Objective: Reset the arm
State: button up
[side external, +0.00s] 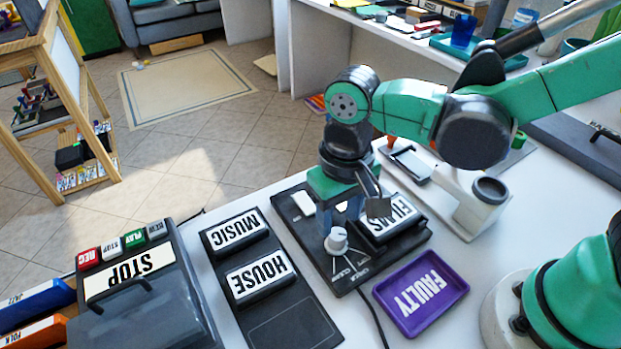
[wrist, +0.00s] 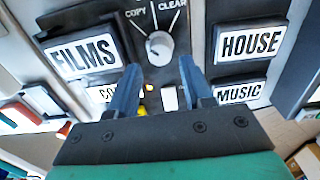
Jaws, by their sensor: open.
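My gripper (side external: 340,214) hangs over the black copy console (side external: 352,284), its fingers pointing down. In the wrist view its two blue fingers (wrist: 162,84) stand apart with nothing held between them. The white dial (side external: 337,240), by the COPY and CLEAR marks, is just in front of the fingers; it also shows in the wrist view (wrist: 159,47), apart from them. The FILMS disc case (side external: 392,220) sits on the console, partly hidden by my gripper, and shows at the left in the wrist view (wrist: 85,54).
A black rack (side external: 292,329) holds the MUSIC (side external: 237,232) and HOUSE (side external: 258,275) cases. A player with a STOP plate (side external: 130,274) stands left. A purple FAULTY tray (side external: 421,292) lies right, empty. A white stand (side external: 467,207) and a cable are nearby.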

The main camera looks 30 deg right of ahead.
jog(key=shift+r, duration=0.6)
jog(key=shift+w+d+r, duration=0.1)
jog(key=shift+d+r, duration=0.1)
jog(key=shift+d, duration=0.2)
jog(key=d+r+t, duration=0.2)
jog(key=d+t, duration=0.1)
jog(key=d, duration=0.4)
jog(key=w+d+r+t, duration=0.1)
jog(key=d+r+t, duration=0.2)
jog(key=d, duration=0.3)
jog(key=shift+d+r+t, duration=0.2)
jog(key=shift+d+t, duration=0.2)
jog(key=shift+t, duration=0.2)
jog(key=shift+w, duration=0.1)
